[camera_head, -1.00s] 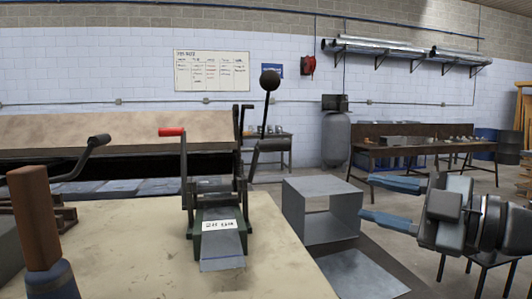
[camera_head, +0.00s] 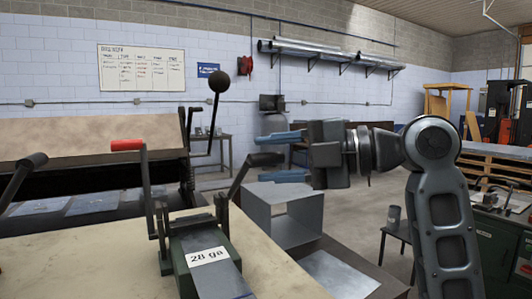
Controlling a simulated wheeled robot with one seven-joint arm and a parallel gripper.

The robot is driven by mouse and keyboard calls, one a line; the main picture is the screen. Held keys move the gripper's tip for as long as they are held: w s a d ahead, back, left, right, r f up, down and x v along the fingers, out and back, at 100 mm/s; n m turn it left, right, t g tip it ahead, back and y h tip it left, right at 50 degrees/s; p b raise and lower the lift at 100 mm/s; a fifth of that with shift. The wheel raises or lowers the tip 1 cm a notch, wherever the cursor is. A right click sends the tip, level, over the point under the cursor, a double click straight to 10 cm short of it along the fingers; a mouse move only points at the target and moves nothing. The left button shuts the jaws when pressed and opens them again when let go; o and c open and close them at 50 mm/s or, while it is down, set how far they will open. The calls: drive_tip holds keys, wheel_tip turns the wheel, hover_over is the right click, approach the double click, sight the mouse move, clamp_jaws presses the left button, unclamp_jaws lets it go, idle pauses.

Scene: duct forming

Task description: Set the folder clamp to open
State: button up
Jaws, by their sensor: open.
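The folder (camera_head: 100,139) is the long machine with a tan upper plate at the left, behind the bench. A lever with a black ball knob (camera_head: 219,81) stands almost upright by its right end. I cannot tell for sure that this lever works the clamp. My gripper (camera_head: 272,157) is open and empty, its blue fingers pointing left, to the right of the ball lever and lower than its knob. The black grip (camera_head: 266,159) of a small bench machine shows between the fingers in the picture; contact and depth are unclear.
The small green machine (camera_head: 205,262) with a red-handled crank (camera_head: 128,145) and a "28 ga" label stands on the bench (camera_head: 90,265). An open sheet-metal duct (camera_head: 286,213) sits right of it, below my gripper. Another black handle (camera_head: 30,160) is at far left. Open floor lies beyond.

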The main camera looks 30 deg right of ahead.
drive_tip(key=shift+w+a+f, duration=0.15)
drive_tip(key=shift+w+a, duration=0.3)
clamp_jaws()
idle(0.4)
